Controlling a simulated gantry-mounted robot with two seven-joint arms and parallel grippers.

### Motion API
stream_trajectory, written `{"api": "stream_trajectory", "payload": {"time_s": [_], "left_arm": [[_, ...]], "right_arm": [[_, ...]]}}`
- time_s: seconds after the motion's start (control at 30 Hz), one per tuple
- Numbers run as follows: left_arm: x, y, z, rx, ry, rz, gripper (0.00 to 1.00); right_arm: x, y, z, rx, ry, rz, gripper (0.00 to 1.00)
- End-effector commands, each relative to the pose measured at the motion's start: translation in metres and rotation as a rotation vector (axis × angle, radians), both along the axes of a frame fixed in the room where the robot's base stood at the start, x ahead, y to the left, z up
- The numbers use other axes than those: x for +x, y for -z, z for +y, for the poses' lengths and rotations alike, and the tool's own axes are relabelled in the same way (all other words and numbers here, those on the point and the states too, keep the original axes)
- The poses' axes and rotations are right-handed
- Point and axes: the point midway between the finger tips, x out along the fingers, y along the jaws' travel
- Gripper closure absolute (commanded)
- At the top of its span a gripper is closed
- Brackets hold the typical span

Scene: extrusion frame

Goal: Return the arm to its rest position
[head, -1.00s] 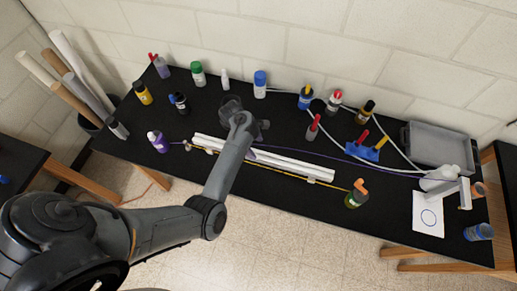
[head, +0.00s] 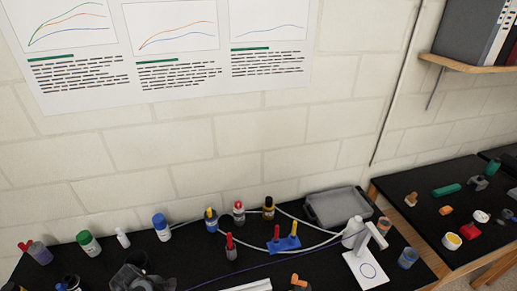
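My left gripper (head: 142,278) shows only in part at the bottom edge of the head view, over the black bench among the bottles. It is dark and its fingers cannot be made out, so I cannot tell whether it is open or shut. The rest of that arm is below the picture. My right gripper is not in view. The end of a white extrusion bar (head: 250,286) shows at the bottom edge, to the right of the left gripper and apart from it.
Several bottles, including a green-capped one (head: 88,243) and a blue-capped one (head: 161,227), stand along the back of the bench. A grey tray (head: 337,206), a white stand (head: 368,243) and a second table (head: 420,205) with small parts lie to the right.

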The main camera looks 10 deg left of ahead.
Motion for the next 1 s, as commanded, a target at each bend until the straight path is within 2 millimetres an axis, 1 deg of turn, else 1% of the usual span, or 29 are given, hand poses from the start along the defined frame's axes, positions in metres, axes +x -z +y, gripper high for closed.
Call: {"api": "stream_trajectory", "payload": {"time_s": [0.03,0.13,0.17,0.23,0.3,0.37,0.4,0.53,0.6,0.73,0.83,1.0], "left_arm": [[-0.015,-0.014,0.006,0.071,0.105,-0.016,0.23],[-0.041,-0.038,0.004,0.212,0.381,-0.058,0.23],[-0.049,-0.046,0.001,0.254,0.476,-0.070,0.23],[-0.069,-0.066,-0.012,0.341,0.700,-0.099,0.23],[-0.089,-0.087,-0.030,0.412,0.923,-0.129,0.23],[-0.106,-0.104,-0.049,0.459,1.108,-0.156,0.23],[-0.118,-0.115,-0.061,0.484,1.221,-0.176,0.23],[-0.153,-0.148,-0.100,0.539,1.532,-0.244,0.23],[-0.167,-0.162,-0.117,0.557,1.651,-0.277,0.23],[-0.184,-0.178,-0.136,0.573,1.782,-0.322,0.23],[-0.189,-0.183,-0.142,0.578,1.825,-0.336,0.23],[-0.190,-0.184,-0.143,0.579,1.835,-0.341,0.23]], "right_arm": [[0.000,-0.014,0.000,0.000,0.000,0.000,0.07],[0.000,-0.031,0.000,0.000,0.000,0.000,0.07],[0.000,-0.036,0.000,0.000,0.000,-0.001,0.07],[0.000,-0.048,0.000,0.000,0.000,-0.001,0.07],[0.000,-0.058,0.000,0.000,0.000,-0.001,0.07],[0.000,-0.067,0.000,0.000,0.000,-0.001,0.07],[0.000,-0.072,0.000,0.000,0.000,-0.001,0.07],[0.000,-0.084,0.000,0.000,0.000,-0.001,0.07],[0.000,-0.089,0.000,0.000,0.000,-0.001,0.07],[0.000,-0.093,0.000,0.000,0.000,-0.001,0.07],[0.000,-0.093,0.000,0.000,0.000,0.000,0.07],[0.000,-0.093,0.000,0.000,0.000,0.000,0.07]]}}
